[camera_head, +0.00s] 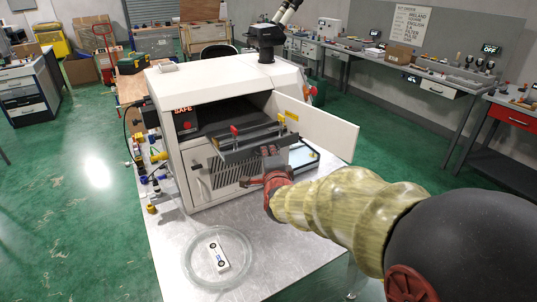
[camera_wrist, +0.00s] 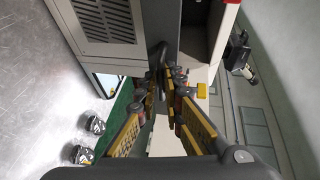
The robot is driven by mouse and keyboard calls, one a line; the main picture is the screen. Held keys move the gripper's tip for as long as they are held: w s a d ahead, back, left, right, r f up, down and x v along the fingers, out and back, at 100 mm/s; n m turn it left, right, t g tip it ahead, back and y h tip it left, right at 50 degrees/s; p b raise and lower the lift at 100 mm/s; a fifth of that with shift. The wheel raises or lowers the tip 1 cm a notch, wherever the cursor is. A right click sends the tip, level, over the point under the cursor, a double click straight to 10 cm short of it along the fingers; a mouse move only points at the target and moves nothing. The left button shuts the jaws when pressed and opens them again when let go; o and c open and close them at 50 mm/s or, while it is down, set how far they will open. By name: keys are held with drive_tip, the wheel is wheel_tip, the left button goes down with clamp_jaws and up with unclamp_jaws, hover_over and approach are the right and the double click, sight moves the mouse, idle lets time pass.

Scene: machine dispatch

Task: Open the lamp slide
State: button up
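The white machine (camera_head: 185,90) stands on a metal-topped table with its front door (camera_head: 315,128) swung open to the right. A dark grey slide (camera_head: 245,148), which I take to be the lamp slide, sticks out of the front opening. It carries a red knob (camera_head: 234,130) and a yellow one (camera_head: 281,117). My gripper (camera_head: 262,176) is at the slide's front edge, below the red and yellow knobs. In the wrist view, my fingertips (camera_wrist: 165,76) come close together beside a dark piece. Whether they grip it is hidden.
A clear round dish (camera_head: 188,262) with a small white part (camera_head: 219,257) lies on the table in front of the machine. A vented panel (camera_head: 222,175) is below the opening. A light-coloured tray (camera_head: 303,154) sits right of the slide. Free floor lies left.

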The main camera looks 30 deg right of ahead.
drive_tip(key=shift+o, duration=0.5)
drive_tip(key=shift+r, duration=0.1)
drive_tip(key=v, duration=1.2)
